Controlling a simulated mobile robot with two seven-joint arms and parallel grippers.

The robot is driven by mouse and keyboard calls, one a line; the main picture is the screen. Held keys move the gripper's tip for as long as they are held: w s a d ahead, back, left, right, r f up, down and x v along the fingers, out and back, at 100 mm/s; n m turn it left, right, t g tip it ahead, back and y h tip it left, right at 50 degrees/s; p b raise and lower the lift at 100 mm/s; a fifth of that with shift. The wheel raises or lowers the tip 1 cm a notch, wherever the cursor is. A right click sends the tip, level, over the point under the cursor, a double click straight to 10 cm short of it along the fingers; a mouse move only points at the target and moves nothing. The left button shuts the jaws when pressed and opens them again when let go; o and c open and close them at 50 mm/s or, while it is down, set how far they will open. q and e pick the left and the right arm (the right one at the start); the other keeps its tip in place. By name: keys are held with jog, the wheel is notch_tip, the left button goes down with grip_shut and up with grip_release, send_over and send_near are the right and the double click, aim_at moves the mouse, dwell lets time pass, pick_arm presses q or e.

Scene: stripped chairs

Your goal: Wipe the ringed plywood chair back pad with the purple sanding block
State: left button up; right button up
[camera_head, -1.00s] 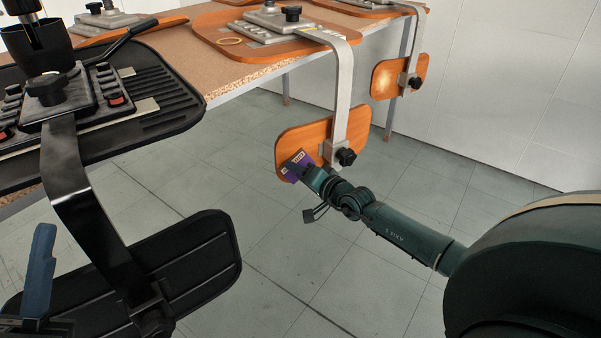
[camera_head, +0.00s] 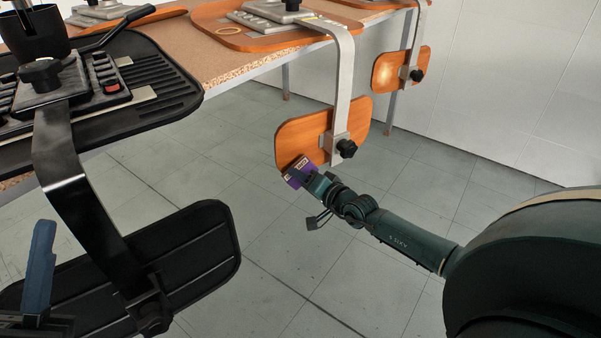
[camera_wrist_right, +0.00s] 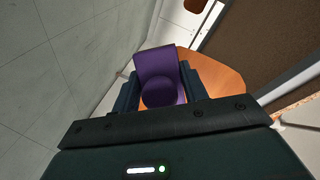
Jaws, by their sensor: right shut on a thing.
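The near orange plywood chair back pad (camera_head: 300,138) hangs on a grey metal strap below the table's edge. My right gripper (camera_head: 308,180) is shut on the purple sanding block (camera_head: 298,172), which overlaps the pad's lower left corner. Whether they touch is unclear. In the right wrist view the block (camera_wrist_right: 158,68) sits between the fingers, with the orange pad (camera_wrist_right: 220,76) behind and to the right. A blue finger of my left gripper (camera_head: 40,268) shows at lower left; its opening is not visible.
A second plywood back pad (camera_head: 390,70) with a pale patch hangs farther right. A black chair seat (camera_head: 165,75) and black back pad (camera_head: 195,245) fill the left. The table (camera_head: 205,60) bears the chairs. Open floor lies beneath the pads.

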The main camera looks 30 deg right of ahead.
jog(key=s+p, duration=0.1)
jog(key=s, duration=0.1)
jog(key=s+p, duration=0.2)
jog(key=shift+s+a+r, duration=0.1)
jog(key=shift+s+a, duration=0.1)
jog(key=shift+s, duration=0.05)
jog(key=s+p, duration=0.2)
jog(key=s, duration=0.1)
jog(key=shift+a, duration=0.1)
dwell(0.4)
